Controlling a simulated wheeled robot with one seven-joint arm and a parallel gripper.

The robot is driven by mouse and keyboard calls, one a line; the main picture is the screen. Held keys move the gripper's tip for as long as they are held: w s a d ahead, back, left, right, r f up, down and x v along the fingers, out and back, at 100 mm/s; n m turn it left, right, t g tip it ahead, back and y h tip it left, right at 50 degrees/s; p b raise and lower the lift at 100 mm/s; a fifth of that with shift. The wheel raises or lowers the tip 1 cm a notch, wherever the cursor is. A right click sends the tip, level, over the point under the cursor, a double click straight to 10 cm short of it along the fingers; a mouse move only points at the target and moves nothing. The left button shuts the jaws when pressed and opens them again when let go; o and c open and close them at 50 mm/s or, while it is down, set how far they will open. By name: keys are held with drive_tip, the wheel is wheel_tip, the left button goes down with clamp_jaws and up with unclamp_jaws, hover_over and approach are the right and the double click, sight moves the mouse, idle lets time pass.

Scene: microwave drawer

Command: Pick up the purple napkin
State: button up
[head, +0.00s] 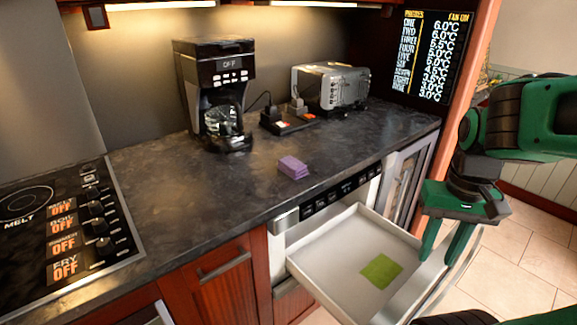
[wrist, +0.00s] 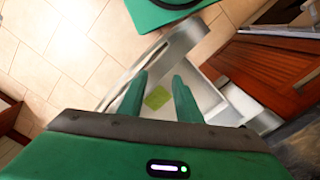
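The purple napkin (head: 293,168) is a small folded stack on the dark countertop (head: 215,195), near its front edge and above the open drawer. It does not show in the wrist view. My gripper (head: 438,258) is to the right of and lower than the napkin, by the front of the pulled-out microwave drawer (head: 318,273). In the wrist view, the two green fingers of my gripper (wrist: 160,76) are apart with nothing held between them. Whether they touch the drawer front or its handle I cannot tell.
A green square (head: 381,269) lies in the drawer, also visible in the wrist view (wrist: 157,97). A stove (head: 60,225) is at left. Counter around the napkin is clear.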

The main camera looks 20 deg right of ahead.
drive_tip(key=shift+o, duration=0.4)
drive_tip(key=o, duration=0.5)
drive_tip(key=shift+s+d+r, duration=0.1)
drive_tip(key=shift+s+r, duration=0.15)
drive_tip(key=shift+s, duration=0.05)
drive_tip(key=o, duration=1)
drive_tip(key=shift+w+d+r+m, duration=0.15)
drive_tip(key=shift+w+r, duration=0.35)
drive_tip(key=shift+w, duration=0.15)
drive_tip(key=shift+w+d+r+m, duration=0.1)
drive_tip(key=shift+w+r+m, duration=0.05)
drive_tip(key=shift+w+r, duration=0.4)
wheel_tip(320, 180, up, 6)
drive_tip(key=m, duration=0.6)
hover_over(291, 163)
drive_tip(key=shift+m, duration=0.3)
drive_tip(key=f, duration=0.4)
drive_tip(key=shift+w+a+f, duration=0.1)
drive_tip(key=shift+a+f, duration=0.15)
drive_tip(key=shift+a, duration=0.15)
drive_tip(key=shift+d+f, duration=0.25)
drive_tip(key=shift+f, duration=1.1)
drive_tip(key=shift+d+f, duration=0.2)
drive_tip(key=shift+f, duration=1.15)
